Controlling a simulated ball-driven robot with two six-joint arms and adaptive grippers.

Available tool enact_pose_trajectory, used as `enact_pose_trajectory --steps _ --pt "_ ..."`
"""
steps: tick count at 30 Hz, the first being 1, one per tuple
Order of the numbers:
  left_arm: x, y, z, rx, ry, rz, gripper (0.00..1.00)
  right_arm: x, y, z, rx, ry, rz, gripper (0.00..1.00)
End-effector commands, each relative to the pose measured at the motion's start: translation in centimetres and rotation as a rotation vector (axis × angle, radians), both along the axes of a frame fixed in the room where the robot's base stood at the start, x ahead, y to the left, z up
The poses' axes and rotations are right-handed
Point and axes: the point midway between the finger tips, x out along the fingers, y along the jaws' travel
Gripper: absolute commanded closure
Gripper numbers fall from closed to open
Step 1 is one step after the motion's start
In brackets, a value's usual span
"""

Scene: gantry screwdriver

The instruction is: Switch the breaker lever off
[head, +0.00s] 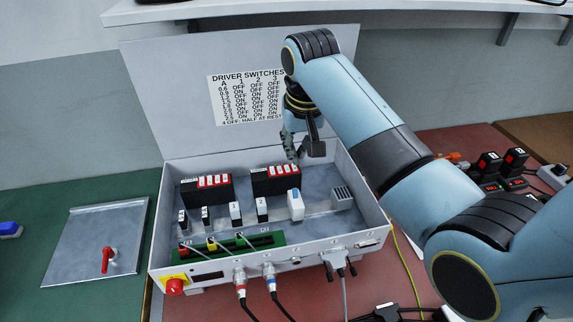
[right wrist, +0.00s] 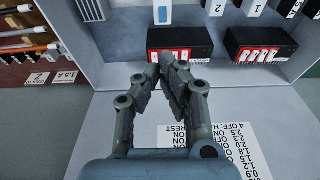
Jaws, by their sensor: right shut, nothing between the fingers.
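The breaker is a white block with a blue lever (head: 295,197) on its top, standing inside the open grey control box (head: 374,222), right of centre. It also shows at the top of the right wrist view (right wrist: 162,14). I cannot tell the lever's exact position. My right gripper (head: 297,158) is shut and empty, pointing down over the back part of the box, behind the breaker and apart from it. In the right wrist view its fingertips (right wrist: 161,58) lie together just before a black driver with red switches (right wrist: 180,38). My left gripper is not in view.
A second black driver (right wrist: 260,46) stands beside the first. The raised lid (head: 170,110) with a printed switch table (head: 245,98) is close behind my gripper. A grey heatsink block (head: 342,197) is right of the breaker. A loose panel with a red handle (head: 107,259) lies left.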

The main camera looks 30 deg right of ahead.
Motion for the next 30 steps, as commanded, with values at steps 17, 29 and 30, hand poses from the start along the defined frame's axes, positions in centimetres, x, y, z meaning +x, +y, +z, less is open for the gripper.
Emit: enact_pose_trajectory --steps 17,29,30 --pt "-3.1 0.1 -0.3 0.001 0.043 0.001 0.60 0.7 -0.2 -3.5 0.001 0.004 0.000 1.00" --pt "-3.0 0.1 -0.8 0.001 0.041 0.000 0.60 2.1 -0.5 -9.2 0.000 0.000 0.000 1.00" --pt "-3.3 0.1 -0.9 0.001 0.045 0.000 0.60 2.1 -0.6 -9.5 0.001 0.000 0.000 1.00"
